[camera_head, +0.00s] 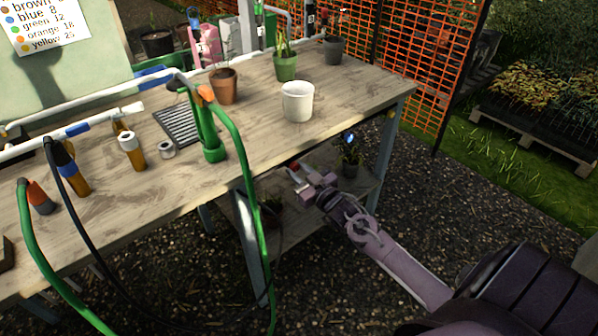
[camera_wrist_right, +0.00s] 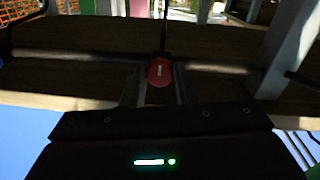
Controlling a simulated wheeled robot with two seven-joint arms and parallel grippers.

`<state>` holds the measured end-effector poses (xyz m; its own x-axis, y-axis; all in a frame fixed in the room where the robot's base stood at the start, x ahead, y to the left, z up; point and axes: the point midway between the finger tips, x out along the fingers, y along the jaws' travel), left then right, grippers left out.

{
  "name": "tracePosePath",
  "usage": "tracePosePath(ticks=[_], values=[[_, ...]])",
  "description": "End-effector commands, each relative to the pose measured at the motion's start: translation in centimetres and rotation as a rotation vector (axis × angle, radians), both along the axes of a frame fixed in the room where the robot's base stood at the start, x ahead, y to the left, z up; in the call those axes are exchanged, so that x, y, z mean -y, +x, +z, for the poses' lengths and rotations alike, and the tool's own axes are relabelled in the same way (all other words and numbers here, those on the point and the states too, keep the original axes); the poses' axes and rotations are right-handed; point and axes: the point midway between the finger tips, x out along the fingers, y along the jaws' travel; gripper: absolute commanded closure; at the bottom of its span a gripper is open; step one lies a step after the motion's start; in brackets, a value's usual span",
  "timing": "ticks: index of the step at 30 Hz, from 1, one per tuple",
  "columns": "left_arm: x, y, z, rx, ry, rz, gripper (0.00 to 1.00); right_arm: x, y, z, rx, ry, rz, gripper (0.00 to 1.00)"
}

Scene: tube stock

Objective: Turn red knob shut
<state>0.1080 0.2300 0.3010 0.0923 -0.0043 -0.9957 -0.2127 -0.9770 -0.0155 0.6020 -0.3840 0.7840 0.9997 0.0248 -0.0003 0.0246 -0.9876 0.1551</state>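The red knob (camera_wrist_right: 159,72) shows in the right wrist view, on a dark horizontal pipe or bar (camera_wrist_right: 215,68). In the head view a small red piece (camera_head: 293,167) shows just past my right fingertips, under the front edge of the table. My right gripper (camera_head: 303,181) reaches in from the lower right. In the wrist view its two fingers (camera_wrist_right: 158,92) stand apart, one on each side of the knob, with narrow gaps that look dark. Contact with the knob cannot be made out. My left gripper is out of view.
The wooden table (camera_head: 340,105) lies above and beyond my right gripper, with a white pot (camera_head: 298,102) and a terracotta pot (camera_head: 223,86) on it. A potted plant (camera_head: 349,160) stands on the lower shelf. A green hose (camera_head: 250,190) hangs left of the gripper.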

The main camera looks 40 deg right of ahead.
Motion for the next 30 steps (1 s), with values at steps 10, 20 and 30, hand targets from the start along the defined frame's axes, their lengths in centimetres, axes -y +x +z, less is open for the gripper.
tracePosePath(ticks=[10, 20, 30], values=[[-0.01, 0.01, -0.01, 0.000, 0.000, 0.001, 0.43, 0.00, -0.01, -0.01, 0.003, -0.033, 0.000, 0.96], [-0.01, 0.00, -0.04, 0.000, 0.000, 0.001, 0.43, 0.05, 0.01, -0.04, 0.019, -0.236, 0.000, 0.96], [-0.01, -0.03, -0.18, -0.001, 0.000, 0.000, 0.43, 0.09, 0.03, -0.04, 0.045, -0.556, 0.001, 0.96]])
